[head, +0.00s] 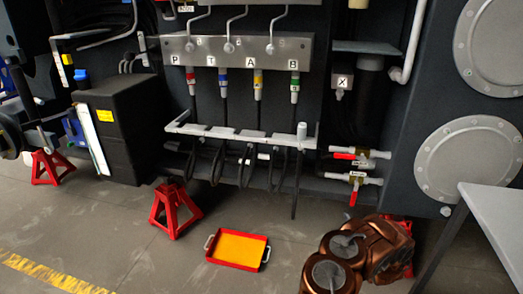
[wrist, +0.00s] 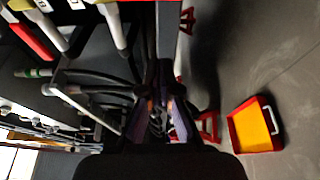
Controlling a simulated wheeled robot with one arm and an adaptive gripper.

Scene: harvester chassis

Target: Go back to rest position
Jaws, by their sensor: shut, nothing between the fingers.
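My gripper (wrist: 160,105) shows in the wrist view at the centre, dark and partly in shadow. Its fingers are closed with nothing seen between them. My copper-coloured arm links are at the lower right of the head view; the gripper itself cannot be made out there. The hose panel (head: 291,50) carries P, T, A and B labels, with red, blue, yellow and green couplings below it. In the wrist view, hoses and pale fittings lie to the left of the gripper, apart from it as far as I can tell.
A red tray with an orange inside (head: 265,257) lies on the floor; it also shows in the wrist view (wrist: 277,146). A red jack stand (head: 174,211) is left of it. Two red-handled valves (head: 357,156) are at the right. A grey table (head: 495,215) stands at the right edge.

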